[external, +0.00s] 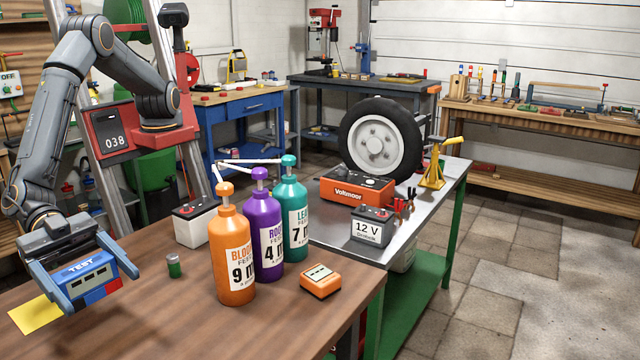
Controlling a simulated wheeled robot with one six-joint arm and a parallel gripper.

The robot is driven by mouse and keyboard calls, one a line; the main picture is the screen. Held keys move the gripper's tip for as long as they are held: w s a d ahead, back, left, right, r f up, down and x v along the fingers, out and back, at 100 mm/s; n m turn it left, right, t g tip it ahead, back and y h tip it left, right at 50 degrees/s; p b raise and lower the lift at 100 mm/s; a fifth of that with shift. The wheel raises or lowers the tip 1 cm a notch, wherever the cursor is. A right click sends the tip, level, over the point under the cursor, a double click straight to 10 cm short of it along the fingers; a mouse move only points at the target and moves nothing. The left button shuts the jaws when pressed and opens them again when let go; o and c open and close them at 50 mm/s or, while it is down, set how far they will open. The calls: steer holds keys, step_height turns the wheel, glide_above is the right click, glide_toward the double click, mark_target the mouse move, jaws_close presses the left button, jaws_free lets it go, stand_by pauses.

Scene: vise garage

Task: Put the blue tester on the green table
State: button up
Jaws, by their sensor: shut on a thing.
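The blue tester (88,275), marked TEST, is between the fingers of my gripper (84,284) at the lower left. My gripper is shut on it and holds it over the brown wooden worktop. Whether the tester touches the wood cannot be told. The green table (456,205) has a grey metal top with green legs and a green lower shelf. It stands to the right, beyond the wooden worktop. My gripper is well to the left of it.
Orange (236,258), purple (268,232) and teal (291,215) pump bottles stand between my gripper and the green table. An orange device (320,281) lies nearby. The green table bears a wheel (378,143), an orange Voltmoor box (357,189), a 12 V battery (372,228) and a yellow stand (434,168).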

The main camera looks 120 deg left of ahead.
steer(key=shift+r, duration=1.35)
